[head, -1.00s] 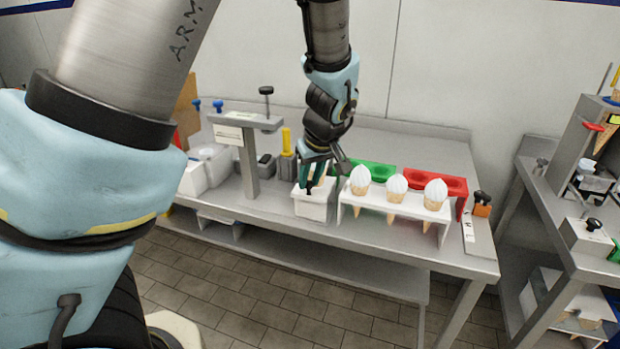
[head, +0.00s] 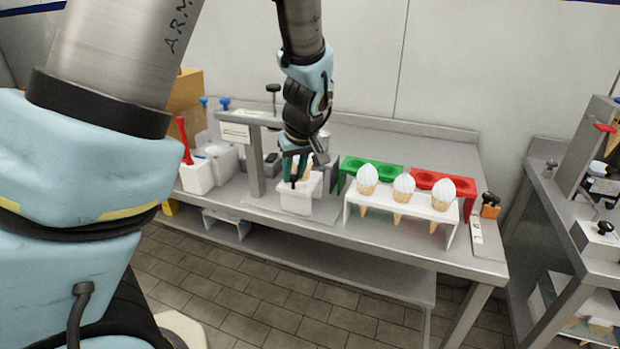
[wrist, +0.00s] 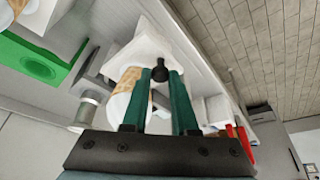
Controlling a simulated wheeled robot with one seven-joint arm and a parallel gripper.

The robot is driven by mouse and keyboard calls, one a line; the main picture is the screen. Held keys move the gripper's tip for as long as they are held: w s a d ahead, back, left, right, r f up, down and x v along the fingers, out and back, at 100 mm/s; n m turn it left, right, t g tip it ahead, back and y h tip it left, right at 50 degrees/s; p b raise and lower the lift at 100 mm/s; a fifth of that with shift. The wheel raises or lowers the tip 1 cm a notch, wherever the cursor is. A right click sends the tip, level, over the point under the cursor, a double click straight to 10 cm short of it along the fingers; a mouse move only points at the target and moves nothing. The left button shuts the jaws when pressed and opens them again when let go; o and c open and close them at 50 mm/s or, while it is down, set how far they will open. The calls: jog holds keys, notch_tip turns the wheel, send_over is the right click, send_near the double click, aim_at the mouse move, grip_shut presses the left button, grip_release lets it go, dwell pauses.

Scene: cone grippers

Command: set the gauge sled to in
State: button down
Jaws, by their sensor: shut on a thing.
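The gauge sled is taken to be the white block (head: 296,204) on the bench, between the metal gauge post (head: 257,172) and the white cone rack. It stands close to the right of the post. A waffle cone shows beside my fingers at the block in the wrist view (wrist: 128,79). My gripper (head: 294,182) points down at the block's front. In the wrist view my green fingers (wrist: 160,75) are shut on a small black knob (wrist: 158,73) at the white block (wrist: 150,45). The lettering on the gauge is too small to read.
The white rack (head: 418,208) with 3 topped cones stands right of the block, with green (head: 378,168) and red (head: 462,184) trays behind. A red-handled tool (head: 184,140) in a white container stands left. An orange block (head: 490,208) sits at the right end.

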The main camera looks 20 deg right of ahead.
jog(key=w+a+b, duration=0.1)
jog(key=w+a, duration=0.3)
jog(key=a, duration=0.1)
jog(key=shift+w, duration=0.4)
jog(key=shift+a+r, duration=0.1)
jog(key=c, duration=1)
grip_release()
jog(key=b+v, duration=0.2)
jog(key=v, duration=0.8)
jog(key=shift+s+r, duration=0.2)
jog(key=shift+r, duration=0.1)
